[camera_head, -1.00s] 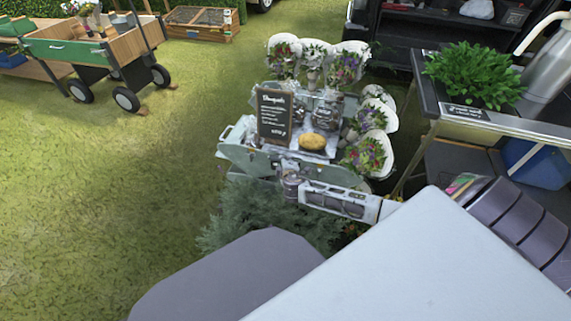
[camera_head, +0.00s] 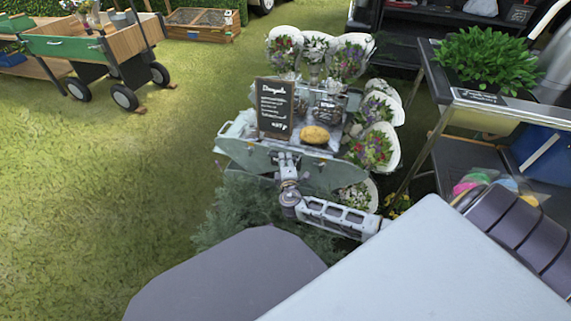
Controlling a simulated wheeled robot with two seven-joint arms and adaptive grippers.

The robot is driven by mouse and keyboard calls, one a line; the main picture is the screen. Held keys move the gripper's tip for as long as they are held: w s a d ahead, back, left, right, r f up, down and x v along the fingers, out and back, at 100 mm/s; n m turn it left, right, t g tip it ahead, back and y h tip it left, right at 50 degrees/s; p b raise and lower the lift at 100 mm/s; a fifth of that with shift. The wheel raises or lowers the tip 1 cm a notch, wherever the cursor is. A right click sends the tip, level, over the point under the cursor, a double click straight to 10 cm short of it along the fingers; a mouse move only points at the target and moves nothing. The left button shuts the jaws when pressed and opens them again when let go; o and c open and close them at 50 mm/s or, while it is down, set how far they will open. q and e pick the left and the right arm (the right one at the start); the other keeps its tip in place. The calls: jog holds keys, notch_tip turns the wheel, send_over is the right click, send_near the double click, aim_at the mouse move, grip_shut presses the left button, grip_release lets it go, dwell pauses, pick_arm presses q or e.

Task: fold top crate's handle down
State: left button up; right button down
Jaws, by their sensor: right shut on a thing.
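The top crate (camera_head: 238,126) is the pale grey-green one at the middle of the head view, holding a chalkboard sign (camera_head: 274,104) and a potato-like yellow thing (camera_head: 314,134). Its rounded grey panels hang at the front. My right gripper (camera_head: 287,163) is at the middle of the crate's front side, reached by my arm from the lower right. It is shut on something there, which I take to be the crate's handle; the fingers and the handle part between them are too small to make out. My left gripper is not in view.
Wrapped bouquets (camera_head: 374,146) stand behind and right of the crate. A metal table (camera_head: 432,85) with a green plant (camera_head: 487,60) is at the right. A bushy grey-green plant (camera_head: 225,215) is below the crate. Open grass lies at the left, before a wheeled planter (camera_head: 85,45).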

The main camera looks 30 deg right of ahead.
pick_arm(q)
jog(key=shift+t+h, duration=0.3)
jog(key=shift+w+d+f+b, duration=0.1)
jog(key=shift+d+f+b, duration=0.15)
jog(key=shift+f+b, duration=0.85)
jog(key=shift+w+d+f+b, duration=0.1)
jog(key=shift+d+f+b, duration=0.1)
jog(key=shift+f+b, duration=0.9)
pick_arm(e)
jog(key=shift+f+n+t+h, duration=0.5)
jog(key=shift+f+t+h, duration=0.25)
jog(key=shift+t, duration=0.55)
jog(key=c, duration=1.3)
grip_release()
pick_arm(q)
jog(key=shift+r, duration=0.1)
pick_arm(e)
jog(key=shift+s+a, duration=0.1)
jog(key=shift+s, duration=0.05)
jog(key=shift+v, duration=5.9)
